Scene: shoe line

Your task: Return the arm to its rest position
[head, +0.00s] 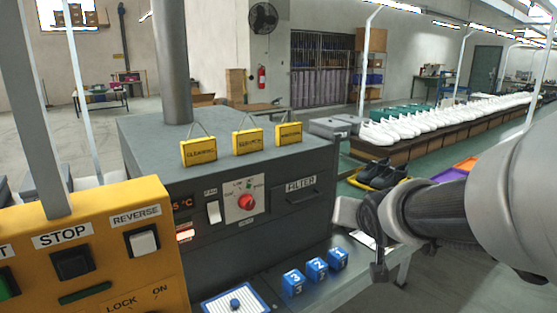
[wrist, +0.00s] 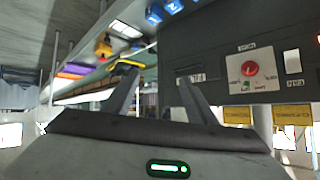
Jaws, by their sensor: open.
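My gripper (wrist: 158,80) shows in the wrist view with its two dark fingers spread apart and nothing between them. In the head view my arm reaches in from the right, and its end hangs beside the right side of the grey machine (head: 300,225), above the side table. The fingers are hard to make out there. The wrist view is turned over and shows the machine's dark front with the red knob (wrist: 249,69) to the right of the fingers.
Blue numbered blocks (head: 316,270) stand on the grey table (head: 330,293). A yellow control box (head: 95,250) is at left. Dark shoes (head: 383,174) lie in a yellow tray behind my arm. White shoes line the conveyor (head: 430,140).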

